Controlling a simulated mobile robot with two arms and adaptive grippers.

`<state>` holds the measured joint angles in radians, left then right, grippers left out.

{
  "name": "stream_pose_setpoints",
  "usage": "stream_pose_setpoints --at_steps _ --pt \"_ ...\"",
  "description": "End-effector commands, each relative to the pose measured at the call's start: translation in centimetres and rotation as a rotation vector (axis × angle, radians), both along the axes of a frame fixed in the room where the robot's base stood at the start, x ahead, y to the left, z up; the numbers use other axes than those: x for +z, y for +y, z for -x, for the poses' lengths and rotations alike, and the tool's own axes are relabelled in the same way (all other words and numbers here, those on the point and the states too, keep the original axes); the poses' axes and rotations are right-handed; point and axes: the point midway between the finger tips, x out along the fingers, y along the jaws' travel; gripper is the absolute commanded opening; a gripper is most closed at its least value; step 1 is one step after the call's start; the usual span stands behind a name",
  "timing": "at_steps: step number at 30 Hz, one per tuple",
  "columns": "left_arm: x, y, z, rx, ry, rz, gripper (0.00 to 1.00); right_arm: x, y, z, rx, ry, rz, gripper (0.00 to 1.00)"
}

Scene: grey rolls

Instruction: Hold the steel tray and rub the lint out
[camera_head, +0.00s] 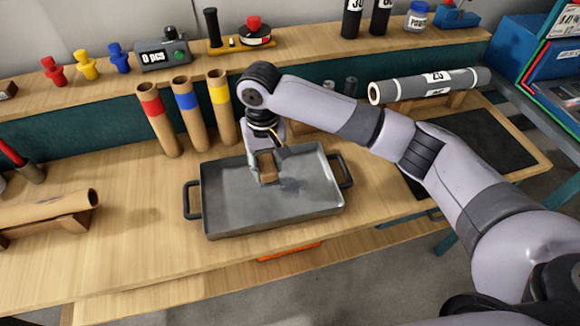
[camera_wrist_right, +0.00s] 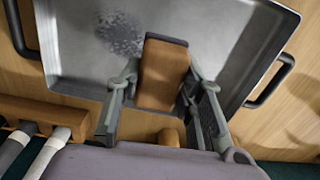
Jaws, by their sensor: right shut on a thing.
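The grey steel tray (camera_head: 228,203) lies on the wooden bench, with a dark handle at each end; its inside also shows in the right wrist view (camera_wrist_right: 225,32). A dark speckled lint patch (camera_head: 293,187) is on the tray floor, right of my right gripper; the wrist view shows it too (camera_wrist_right: 120,33). My right gripper (camera_head: 264,165) reaches down into the tray and is shut on a brown block (camera_wrist_right: 162,75) with a dark pad at its end. I cannot tell whether the pad touches the floor. My left gripper is not in view, and nothing holds the tray handles.
Cardboard tubes with red, blue and yellow bands (camera_head: 187,115) stand just behind the tray. A grey roll (camera_head: 430,86) rests on a wooden stand at the back right, near a dark mat (camera_head: 470,140). A brown tube (camera_head: 50,208) lies at the left.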

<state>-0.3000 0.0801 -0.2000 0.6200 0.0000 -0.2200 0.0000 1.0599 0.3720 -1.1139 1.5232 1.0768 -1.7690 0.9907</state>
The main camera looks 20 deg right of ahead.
Motion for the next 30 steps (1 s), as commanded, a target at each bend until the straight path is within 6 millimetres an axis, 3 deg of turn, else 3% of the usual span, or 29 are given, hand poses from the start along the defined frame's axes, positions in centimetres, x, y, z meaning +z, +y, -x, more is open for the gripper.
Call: stream_pose_setpoints --at_steps 8,13,30 --pt "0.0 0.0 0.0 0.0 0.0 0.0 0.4 -2.0 0.7 -0.5 0.002 0.005 0.007 0.12" --pt "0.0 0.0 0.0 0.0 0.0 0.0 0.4 -5.0 0.6 -0.5 0.001 0.006 0.009 0.12" --pt "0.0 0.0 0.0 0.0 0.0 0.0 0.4 -4.9 -10.7 -0.1 -0.002 0.002 0.008 0.12"
